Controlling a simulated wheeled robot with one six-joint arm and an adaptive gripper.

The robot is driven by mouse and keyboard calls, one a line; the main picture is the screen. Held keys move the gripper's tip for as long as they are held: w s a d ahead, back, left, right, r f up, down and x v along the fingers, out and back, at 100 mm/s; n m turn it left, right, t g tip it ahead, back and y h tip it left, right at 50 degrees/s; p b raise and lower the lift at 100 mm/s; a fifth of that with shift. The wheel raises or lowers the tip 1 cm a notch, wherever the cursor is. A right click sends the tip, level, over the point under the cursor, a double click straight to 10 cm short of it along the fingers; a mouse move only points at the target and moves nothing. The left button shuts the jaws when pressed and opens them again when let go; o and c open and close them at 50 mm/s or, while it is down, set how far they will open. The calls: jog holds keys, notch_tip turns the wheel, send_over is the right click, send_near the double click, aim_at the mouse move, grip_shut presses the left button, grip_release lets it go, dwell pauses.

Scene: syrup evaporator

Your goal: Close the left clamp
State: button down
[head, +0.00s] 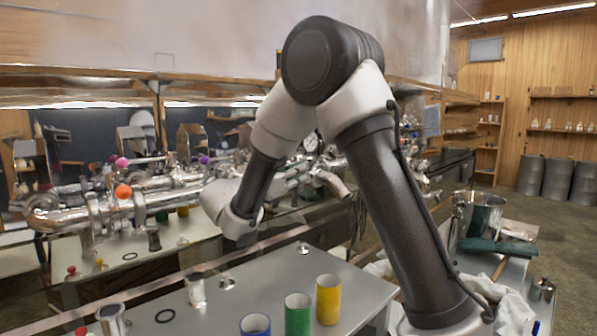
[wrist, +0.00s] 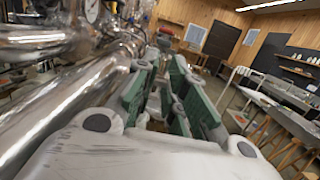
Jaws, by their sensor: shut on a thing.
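A row of shiny steel pipes (head: 165,199) runs across the middle of the head view. Pipe fittings with an orange ball knob (head: 123,191), a magenta knob (head: 121,162) and a purple knob (head: 204,159) sit along the left part. I cannot tell which fitting is the left clamp. My gripper (head: 298,178) is at the pipework right of these knobs, partly hidden by my arm. In the wrist view, the green-padded fingers of my gripper (wrist: 168,85) lie beside a large steel pipe (wrist: 65,105). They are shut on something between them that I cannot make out.
Blue (head: 255,325), green (head: 298,314) and yellow (head: 328,299) cylinders stand on the front table (head: 235,300). A steel pot (head: 478,215) stands at the right. A pressure gauge (wrist: 91,10) is above the pipe in the wrist view.

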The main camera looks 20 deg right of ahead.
jog(key=c, duration=1.5)
grip_release()
jog(key=shift+o, duration=0.2)
jog(key=v, duration=0.7)
jog(key=shift+a, duration=0.2)
jog(key=shift+s, duration=0.1)
jog(key=shift+c, duration=0.4)
